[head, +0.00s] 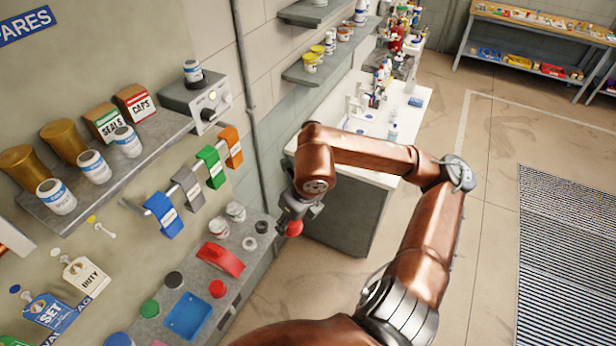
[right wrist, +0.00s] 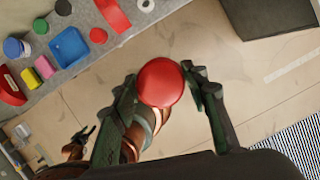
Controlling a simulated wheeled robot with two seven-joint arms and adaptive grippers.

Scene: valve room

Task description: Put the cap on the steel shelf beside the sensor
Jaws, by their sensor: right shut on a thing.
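My right gripper (head: 293,222) is shut on a red round cap (head: 294,229). It holds the cap in the air, to the right of the lower grey ledge and in front of the white-topped counter. In the right wrist view the cap (right wrist: 161,83) sits between the two dark fingers. A steel shelf (head: 107,183) on the left wall carries several white jars with blue labels, brass cups and the SEALS and CAPS boxes. A grey box with a dial and a small light (head: 197,98), possibly the sensor, stands at its far end. My left gripper seems to show small and dark (right wrist: 79,143); its jaws are unclear.
Coloured hooks (head: 213,166) and tags hang below the steel shelf. A white-topped counter (head: 412,107) stands behind my right arm. Open floor lies right.

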